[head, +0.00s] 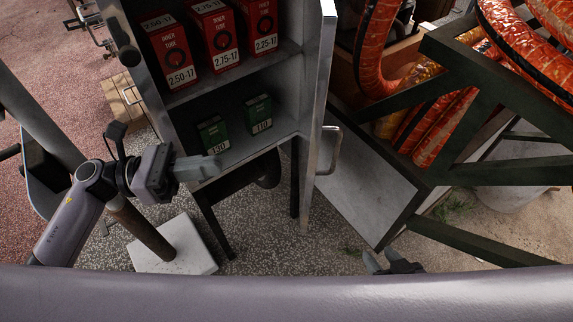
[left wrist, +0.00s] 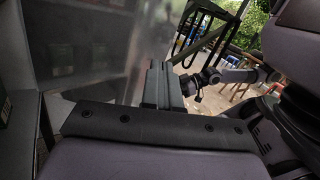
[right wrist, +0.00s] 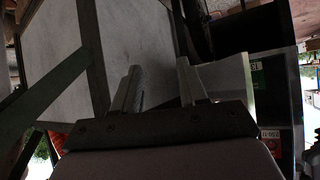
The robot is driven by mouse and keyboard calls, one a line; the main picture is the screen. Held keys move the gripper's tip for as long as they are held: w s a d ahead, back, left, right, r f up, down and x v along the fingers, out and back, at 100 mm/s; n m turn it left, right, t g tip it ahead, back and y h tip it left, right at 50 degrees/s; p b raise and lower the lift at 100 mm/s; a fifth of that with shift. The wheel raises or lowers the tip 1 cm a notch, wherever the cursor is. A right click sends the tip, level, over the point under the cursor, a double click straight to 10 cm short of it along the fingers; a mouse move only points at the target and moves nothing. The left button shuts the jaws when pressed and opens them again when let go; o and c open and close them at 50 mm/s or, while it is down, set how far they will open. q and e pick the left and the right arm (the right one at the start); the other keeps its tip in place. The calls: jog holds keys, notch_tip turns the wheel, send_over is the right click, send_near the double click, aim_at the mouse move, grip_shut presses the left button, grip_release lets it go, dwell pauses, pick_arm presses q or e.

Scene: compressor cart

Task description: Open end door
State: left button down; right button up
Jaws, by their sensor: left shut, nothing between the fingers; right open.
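A metal door with a bar handle (head: 331,150) stands edge-on at the right side of the open shelf cabinet (head: 240,158). A flat grey panel (head: 370,185) in a dark frame lies to its right, under the cart frame; I cannot tell which is the end door. My left gripper (head: 205,168) is shut and empty in front of the cabinet's lower shelf; its fingers also show in the left wrist view (left wrist: 162,85). My right gripper (head: 385,262) is low, below the grey panel, partly hidden. Its fingers are apart and empty in the right wrist view (right wrist: 160,88).
Red inner-tube boxes (head: 215,35) and green boxes (head: 235,125) stand on the shelves. Orange hoses (head: 375,45) hang over the dark green cart frame (head: 500,85) at right. A post on a white base (head: 175,245) stands at lower left. Speckled floor (head: 265,235) shows below the cabinet.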

pick_arm(q)
jog(key=m+g+y, duration=0.1)
jog(key=m+g, duration=0.1)
jog(key=p, duration=0.4)
send_near(306, 173)
jog(key=shift+m, duration=0.3)
jog(key=d, duration=0.3)
jog(key=d+r, duration=0.1)
jog(key=d, duration=0.1)
jog(key=shift+s+d, duration=0.15)
jog(key=shift+s, duration=0.2)
jog(key=shift+d+f, duration=0.15)
jog(key=shift+d, duration=0.65)
jog(key=w+d+n+t+b, duration=0.1)
jog(key=d+t, duration=0.3)
jog(key=d, duration=1.1)
jog(key=shift+w+n+t+y+b, duration=0.3)
jog(key=shift+n+t+b, duration=0.15)
jog(key=shift+n, duration=0.45)
jog(key=shift+d, duration=0.1)
